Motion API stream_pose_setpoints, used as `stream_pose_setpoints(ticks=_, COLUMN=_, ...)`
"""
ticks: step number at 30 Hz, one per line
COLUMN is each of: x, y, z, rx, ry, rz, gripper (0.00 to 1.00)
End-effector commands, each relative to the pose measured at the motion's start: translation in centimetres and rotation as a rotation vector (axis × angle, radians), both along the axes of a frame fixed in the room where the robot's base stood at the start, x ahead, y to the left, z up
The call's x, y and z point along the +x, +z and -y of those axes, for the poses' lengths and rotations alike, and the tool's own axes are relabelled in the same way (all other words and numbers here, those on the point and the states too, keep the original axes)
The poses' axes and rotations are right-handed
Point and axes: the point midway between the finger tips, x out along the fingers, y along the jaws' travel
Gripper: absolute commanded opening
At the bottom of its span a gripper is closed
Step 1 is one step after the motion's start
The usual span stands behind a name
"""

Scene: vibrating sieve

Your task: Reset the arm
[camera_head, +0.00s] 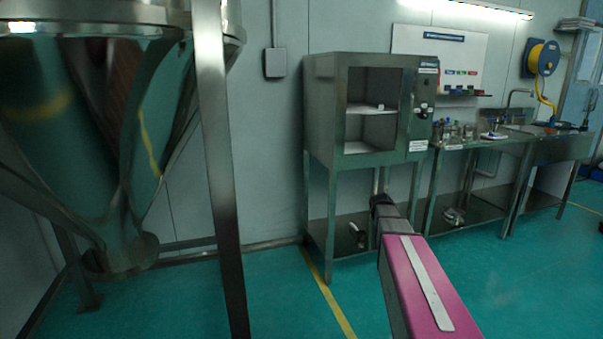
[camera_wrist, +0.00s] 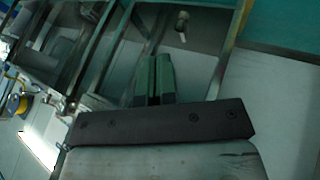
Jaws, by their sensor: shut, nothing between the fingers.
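My gripper (camera_wrist: 152,80) shows in the wrist view as two dark green fingers side by side. They are shut with nothing between them, in the air in front of steel frames and shelves. In the head view my pink-topped arm reaches forward from the bottom right. Its dark far end is in front of the legs of a steel cabinet (camera_head: 323,98), and I cannot make out the fingers there. The wrist picture is strongly tilted.
A large steel hopper (camera_head: 95,130) on legs stands close at the left. Steel benches with glassware (camera_head: 455,131) and a sink run along the right wall. A yellow hose reel (camera_head: 544,58) hangs above. The green floor (camera_head: 280,300) is open between hopper and cabinet.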

Motion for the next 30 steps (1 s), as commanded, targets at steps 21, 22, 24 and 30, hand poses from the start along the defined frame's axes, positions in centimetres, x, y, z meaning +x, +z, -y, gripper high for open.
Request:
stream_pose_setpoints(ticks=21, x=-28.8, y=-10.9, z=-16.1, rx=0.417, ry=-0.257, rz=-0.474, gripper=0.00)
stream_pose_setpoints(ticks=22, x=-28.9, y=-10.9, z=-16.1, rx=0.418, ry=-0.258, rz=-0.476, gripper=0.00)
stream_pose_setpoints(ticks=24, x=-28.9, y=-10.9, z=-16.1, rx=0.418, ry=-0.258, rz=-0.476, gripper=0.00)
stream_pose_setpoints(ticks=30, x=-28.9, y=-10.9, z=-16.1, rx=0.418, ry=-0.258, rz=-0.476, gripper=0.00)
